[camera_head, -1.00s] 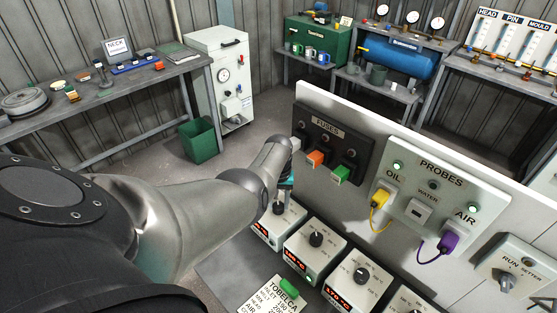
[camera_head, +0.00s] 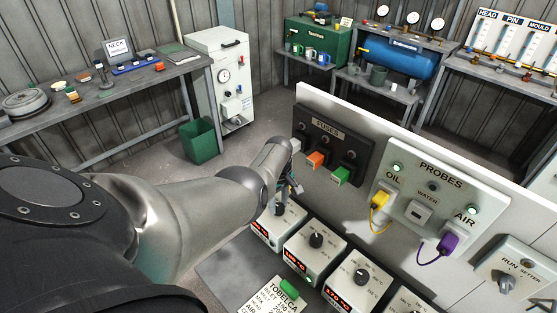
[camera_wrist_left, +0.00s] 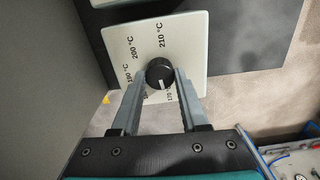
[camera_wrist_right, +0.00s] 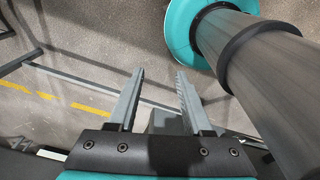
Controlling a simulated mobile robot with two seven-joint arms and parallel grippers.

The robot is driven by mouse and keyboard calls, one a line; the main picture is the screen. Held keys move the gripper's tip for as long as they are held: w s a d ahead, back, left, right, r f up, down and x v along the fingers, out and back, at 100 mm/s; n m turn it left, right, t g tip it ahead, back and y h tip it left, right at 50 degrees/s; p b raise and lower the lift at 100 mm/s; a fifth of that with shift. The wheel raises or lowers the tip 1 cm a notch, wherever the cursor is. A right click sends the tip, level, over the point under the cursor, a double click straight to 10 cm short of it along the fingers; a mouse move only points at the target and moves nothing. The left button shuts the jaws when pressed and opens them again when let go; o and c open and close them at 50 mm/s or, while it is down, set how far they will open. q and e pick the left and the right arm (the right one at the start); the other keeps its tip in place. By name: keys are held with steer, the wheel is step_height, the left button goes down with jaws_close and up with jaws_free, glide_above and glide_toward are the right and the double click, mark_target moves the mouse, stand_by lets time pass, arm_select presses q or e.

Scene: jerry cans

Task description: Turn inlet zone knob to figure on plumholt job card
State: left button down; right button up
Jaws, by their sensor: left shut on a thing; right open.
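The black zone knob (camera_wrist_left: 159,73) sits on a pale dial plate (camera_wrist_left: 190,30) in the left wrist view. Its white mark faces the bottom of that picture. Plate labels include 200 °C and 210 °C; the lower ones are partly hidden by the fingers. My left gripper (camera_wrist_left: 161,80) is shut on this knob, one finger at each side. In the head view my left gripper (camera_head: 291,187) is over the leftmost control box (camera_head: 287,218), whose red display is partly hidden. A card headed TOBELCA (camera_head: 268,297) lies at the bottom. My right gripper (camera_wrist_right: 158,80) is open and empty.
More knob boxes (camera_head: 314,250) stand in a row to the right. Behind them a panel carries fuses (camera_head: 330,150) and yellow and purple probe plugs (camera_head: 448,243). A green clip (camera_head: 289,288) is on the card. A green bin (camera_head: 200,143) stands on the floor.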

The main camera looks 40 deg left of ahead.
mark_target(278, 206)
arm_select(q)
steer(key=shift+n, duration=0.3)
stand_by(0.4)
steer(key=shift+c, duration=2.1)
jaws_free()
steer(key=shift+r, duration=0.1)
steer(key=shift+r+b, duration=0.45)
steer(key=shift+r, duration=0.6)
step_height(278, 206, up, 13)
steer(key=shift+p, duration=0.3)
